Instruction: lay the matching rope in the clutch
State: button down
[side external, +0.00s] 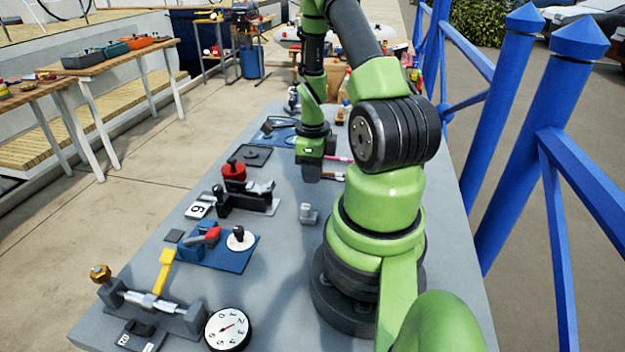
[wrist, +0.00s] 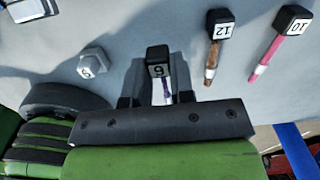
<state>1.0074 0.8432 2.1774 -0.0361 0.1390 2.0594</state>
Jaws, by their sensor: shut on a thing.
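In the side view my gripper (side external: 309,172) is low over the table's middle, and the held rope cannot be made out. A brown rope tagged 12 (wrist: 210,65) and a pink rope tagged 10 (wrist: 268,52) lie to its right in the wrist view. A black and silver lever device (side external: 247,198), perhaps the clutch, stands left of my gripper, beside a white plate with a 6 or 9 (side external: 199,208).
A small grey numbered block (side external: 308,214) stands between the lever device and my arm. A red knob (side external: 233,169), a blue plate with a red lever (side external: 222,256), a yellow-handled fixture (side external: 155,298) and a round dial (side external: 228,329) crowd the left side. Blue posts (side external: 520,130) stand at right.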

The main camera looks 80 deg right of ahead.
notch_tip(320, 180, up, 6)
jog(key=shift+f, duration=0.1)
jog(key=shift+w+r, duration=0.25)
jog(key=shift+w, duration=0.1)
jog(key=w+a, duration=0.2)
jog(key=w, duration=0.5)
jog(key=w+a+f, duration=0.1)
jog(key=w+a, duration=0.1)
jog(key=w, duration=0.5)
jog(key=w+a+f, duration=0.1)
jog(key=w+a, duration=0.2)
jog(key=w, duration=0.5)
jog(key=shift+f, duration=0.2)
jog(key=shift+d+f, duration=0.1)
jog(key=shift+f, duration=1.2)
jog(key=shift+f, duration=2.1)
jog(key=c, duration=0.5)
grip_release()
